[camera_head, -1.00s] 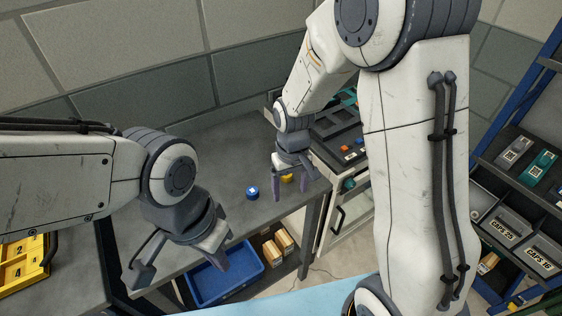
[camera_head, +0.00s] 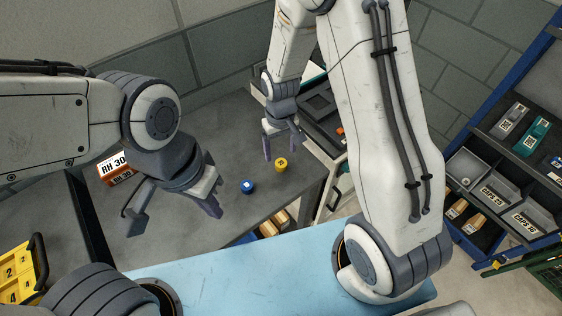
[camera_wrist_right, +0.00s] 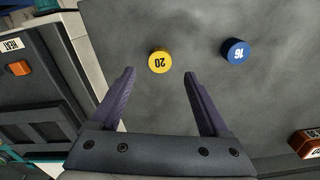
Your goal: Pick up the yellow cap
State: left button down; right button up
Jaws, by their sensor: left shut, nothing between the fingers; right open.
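My left gripper (camera_head: 211,206) is shut and empty, left of the caps.
A blue cap (camera_head: 247,187) marked 16 stands left of the yellow one; it also shows in the wrist view (camera_wrist_right: 235,51). An orange RH 30 box (camera_head: 116,170) lies further left. A dark tray unit (camera_head: 320,107) stands beyond the right gripper. Shelves with cap bins (camera_head: 497,195) are right.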

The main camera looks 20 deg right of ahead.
aim_at(281, 163)
notch_tip(281, 163, down, 4)
jog(key=shift+s+f+p, duration=0.15)
jog(key=shift+f+p, duration=0.05)
jog(key=shift+p, duration=0.55)
jog(key=shift+f, duration=0.55)
grip_shut()
